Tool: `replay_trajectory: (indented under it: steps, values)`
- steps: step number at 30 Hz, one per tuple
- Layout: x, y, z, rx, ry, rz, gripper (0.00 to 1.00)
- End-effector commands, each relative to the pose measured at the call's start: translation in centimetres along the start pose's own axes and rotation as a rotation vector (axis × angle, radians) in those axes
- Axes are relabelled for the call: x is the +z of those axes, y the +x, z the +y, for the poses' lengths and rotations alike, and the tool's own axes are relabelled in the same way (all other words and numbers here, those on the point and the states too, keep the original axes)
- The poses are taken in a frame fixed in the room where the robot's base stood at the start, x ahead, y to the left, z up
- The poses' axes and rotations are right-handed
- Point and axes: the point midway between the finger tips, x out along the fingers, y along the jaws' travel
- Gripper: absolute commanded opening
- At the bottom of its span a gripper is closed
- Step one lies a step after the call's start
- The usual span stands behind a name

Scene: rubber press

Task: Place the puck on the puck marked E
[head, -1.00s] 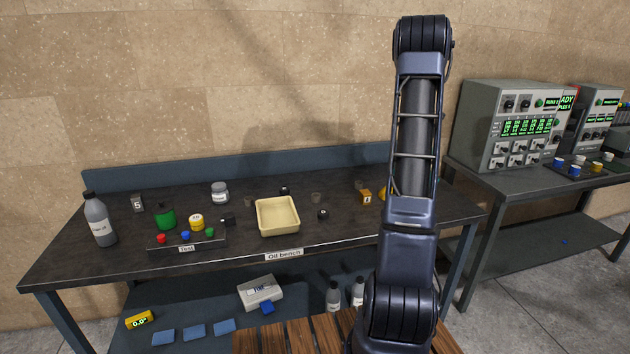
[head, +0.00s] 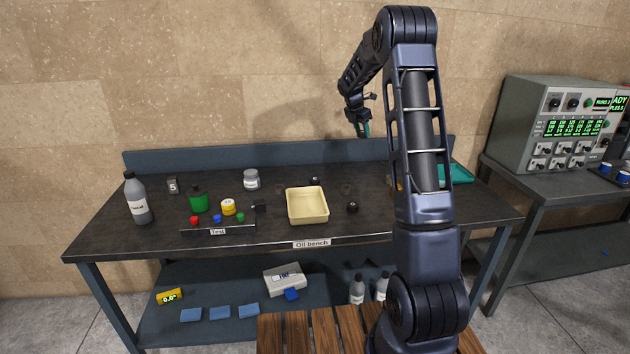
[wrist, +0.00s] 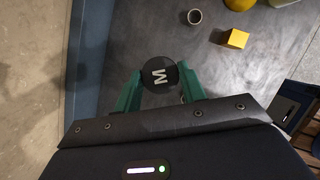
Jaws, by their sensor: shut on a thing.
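My gripper (head: 364,132) hangs above the back edge of the oil bench, left of my upright arm link. In the wrist view, its green fingers are shut on a black puck (wrist: 159,76) with a white M on its face. Small black round things that look like pucks stand on the bench: one right of the cream tray (head: 352,207) and one behind the tray (head: 315,181). Their markings are too small to read, so I cannot tell which is marked E.
The cream tray (head: 307,222) is mid-bench, with the test rack (head: 218,230), green container (head: 198,201) and grey bottle (head: 137,199) to its left. A teal tray (head: 455,174) is at right.

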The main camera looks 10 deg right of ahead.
Motion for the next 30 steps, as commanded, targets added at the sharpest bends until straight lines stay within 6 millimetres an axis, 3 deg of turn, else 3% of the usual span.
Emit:
replay_trajectory:
  steps: [3,9,13,18,23,30]
  values:
    - [-4.1,-1.9,3.3,0.030,-0.070,0.000,0.18]
    - [-10.3,-4.9,7.5,0.073,-0.171,0.000,0.18]
    - [-13.3,-6.3,9.1,0.092,-0.217,0.000,0.18]
    - [-15.3,-7.2,10.1,0.105,-0.248,0.000,0.18]
    - [-16.4,-5.9,10.3,0.105,-0.255,0.000,0.18]
    - [-18.4,-1.1,10.3,0.105,-0.255,0.000,0.18]
